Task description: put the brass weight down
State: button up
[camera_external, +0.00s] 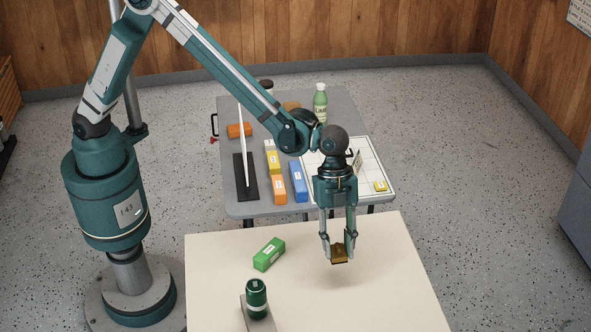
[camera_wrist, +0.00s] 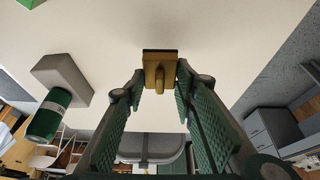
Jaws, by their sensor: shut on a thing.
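The brass weight (camera_external: 340,254) is a small golden-brown block held between the fingertips of my gripper (camera_external: 339,240). In the external view it hangs over the cream table (camera_external: 390,290), and a faint shadow lies below it, so it looks apart from the top. In the wrist view the brass weight (camera_wrist: 160,70) sits between the tips of the two green-padded fingers of my gripper (camera_wrist: 160,85). Its upper side has a narrower raised part. The fingers hide part of its sides.
A green block (camera_external: 269,254) and a dark green can (camera_external: 257,298) on a grey block stand left on the cream table. The table's right side is clear.

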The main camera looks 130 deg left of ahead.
jog(key=a, duration=0.7)
jog(key=shift+w+a, duration=0.35)
jog(key=shift+r, duration=0.1)
jog(key=shift+f+b, duration=0.7)
jog(key=shift+f, duration=2.45)
jog(key=shift+f+b, duration=0.45)
jog(key=shift+f, duration=1.45)
jog(key=shift+f, duration=0.15)
jog(key=o, duration=1.2)
jog(key=shift+c, duration=0.2)
